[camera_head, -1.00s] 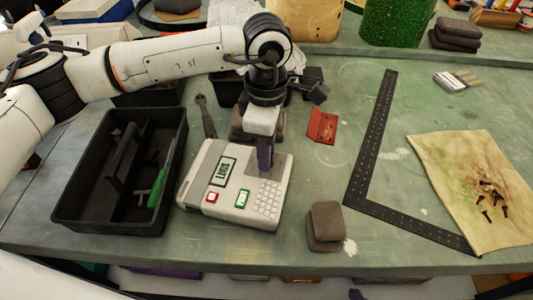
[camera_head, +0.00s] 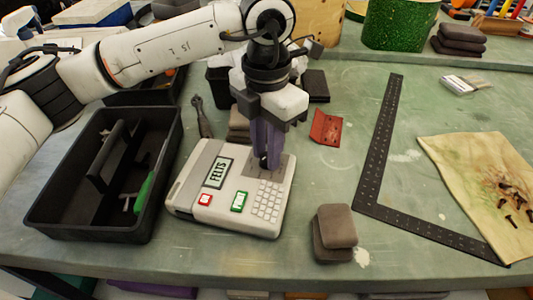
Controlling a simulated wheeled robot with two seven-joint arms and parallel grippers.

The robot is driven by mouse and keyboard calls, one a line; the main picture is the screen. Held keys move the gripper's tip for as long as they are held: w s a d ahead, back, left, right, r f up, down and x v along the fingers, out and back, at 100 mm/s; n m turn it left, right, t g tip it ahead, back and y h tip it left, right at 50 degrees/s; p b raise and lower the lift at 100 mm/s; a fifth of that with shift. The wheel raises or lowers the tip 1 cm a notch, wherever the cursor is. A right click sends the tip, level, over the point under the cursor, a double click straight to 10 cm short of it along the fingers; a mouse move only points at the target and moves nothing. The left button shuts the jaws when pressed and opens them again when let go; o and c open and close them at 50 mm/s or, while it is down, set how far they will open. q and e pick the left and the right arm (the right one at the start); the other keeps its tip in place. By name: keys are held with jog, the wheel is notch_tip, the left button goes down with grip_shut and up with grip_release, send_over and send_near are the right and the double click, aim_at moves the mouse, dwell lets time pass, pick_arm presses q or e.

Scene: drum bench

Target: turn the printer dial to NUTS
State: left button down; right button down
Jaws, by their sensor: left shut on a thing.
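The printer (camera_head: 225,200) is a pale grey box on the green bench, with a red button (camera_head: 204,199), a green button (camera_head: 239,202) and a keypad (camera_head: 268,201). Its display (camera_head: 218,173) reads FELTS. My left gripper (camera_head: 266,160) points down over the printer's upper right part, on the dark dial plate. Its fingers are shut on the dial, which is mostly hidden between them. My right gripper is not in view.
A black tote (camera_head: 60,234) with a green-handled tool stands left of the printer. Dark felt pads (camera_head: 334,228) lie to its right. A black metal square (camera_head: 372,165), a red card (camera_head: 326,128) and a stained cloth (camera_head: 455,165) with screws lie further right.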

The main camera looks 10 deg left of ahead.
pick_arm(q)
jog(key=shift+n+b, duration=0.4)
jog(key=shift+n, duration=0.6)
jog(key=n+b, duration=0.1)
jog(key=n, duration=0.2)
jog(key=shift+n, duration=0.3)
jog(key=shift+n+b, duration=0.5)
jog(key=shift+n, duration=0.6)
jog(key=shift+r+n, duration=0.1)
jog(key=shift+n, duration=0.9)
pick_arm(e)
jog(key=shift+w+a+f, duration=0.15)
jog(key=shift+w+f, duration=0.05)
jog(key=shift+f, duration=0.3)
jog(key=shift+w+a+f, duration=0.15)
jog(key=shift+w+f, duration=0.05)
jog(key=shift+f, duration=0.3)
pick_arm(q)
jog(key=c, duration=1.5)
grip_release()
notch_tip(320, 180, up, 10)
jog(key=shift+r, duration=0.15)
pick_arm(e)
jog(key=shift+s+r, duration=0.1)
